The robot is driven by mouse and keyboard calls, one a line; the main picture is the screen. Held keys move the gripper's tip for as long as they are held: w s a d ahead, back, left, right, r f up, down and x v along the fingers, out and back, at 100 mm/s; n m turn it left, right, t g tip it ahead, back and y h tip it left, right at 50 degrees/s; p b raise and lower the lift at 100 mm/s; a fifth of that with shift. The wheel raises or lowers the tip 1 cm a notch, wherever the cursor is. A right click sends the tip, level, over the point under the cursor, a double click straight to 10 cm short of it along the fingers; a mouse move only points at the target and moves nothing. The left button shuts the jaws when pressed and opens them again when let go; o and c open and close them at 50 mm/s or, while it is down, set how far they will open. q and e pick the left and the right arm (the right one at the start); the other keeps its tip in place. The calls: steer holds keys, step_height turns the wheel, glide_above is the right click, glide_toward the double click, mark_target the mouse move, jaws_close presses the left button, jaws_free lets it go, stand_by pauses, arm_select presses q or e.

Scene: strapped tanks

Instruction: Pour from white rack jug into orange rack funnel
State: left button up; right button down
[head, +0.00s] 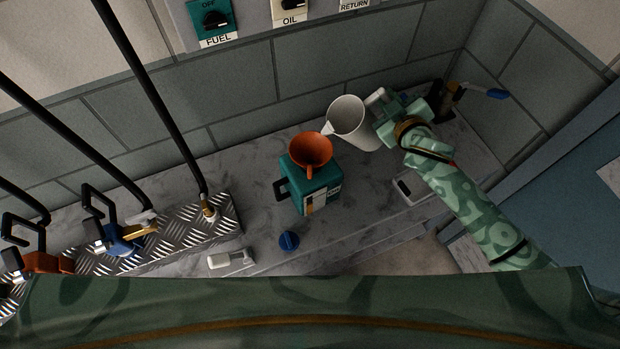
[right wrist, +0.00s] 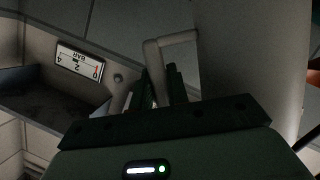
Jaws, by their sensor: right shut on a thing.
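The white jug (head: 362,133) is in the head view, just right of and behind the orange funnel (head: 311,149). Its spout points left toward the funnel's rim, and its mouth shows as empty or too dark to tell. The funnel sits in the top of a teal can (head: 318,188) on the counter. My right gripper (head: 382,108) is shut on the jug's handle. In the right wrist view, the fingers (right wrist: 162,86) close on the handle (right wrist: 170,40) beside the jug's body (right wrist: 250,55). I cannot tell how far the jug is tilted. My left gripper is not in view.
A blue cap (head: 289,240) lies in front of the can. A metal tread-plate tray (head: 180,235) with hose nozzles is at left. A brass tap with a blue lever (head: 490,92) stands at the back right. A wall panel with FUEL and OIL labels (head: 290,18) is behind.

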mark_target(383, 88)
steer(key=shift+a+r+n+p, duration=0.25)
steer(key=shift+r+p, duration=0.2)
steer(key=shift+r, duration=0.3)
stand_by(0.4)
steer(key=shift+s+a+r+n+p, duration=0.15)
steer(key=shift+r+n+p, duration=0.3)
steer(key=shift+r, duration=0.25)
stand_by(0.6)
steer(key=shift+s+a+r+n+t+h+p, duration=0.1)
steer(key=shift+a+r+n+t+h+p, duration=0.1)
steer(key=shift+r, duration=0.1)
steer(key=shift+a+r+n+t+h+p, duration=0.1)
steer(key=shift+r+h+p, duration=0.1)
steer(key=shift+r, duration=0.25)
stand_by(1.2)
steer(key=shift+s+a+r+n+t, duration=0.2)
steer(key=shift+a+r+n+t, duration=0.15)
steer(key=shift+r+n, duration=0.2)
steer(key=shift+a+r+p, duration=0.1)
steer(key=shift+r+p, duration=0.05)
steer(key=shift+p, duration=0.15)
stand_by(1.2)
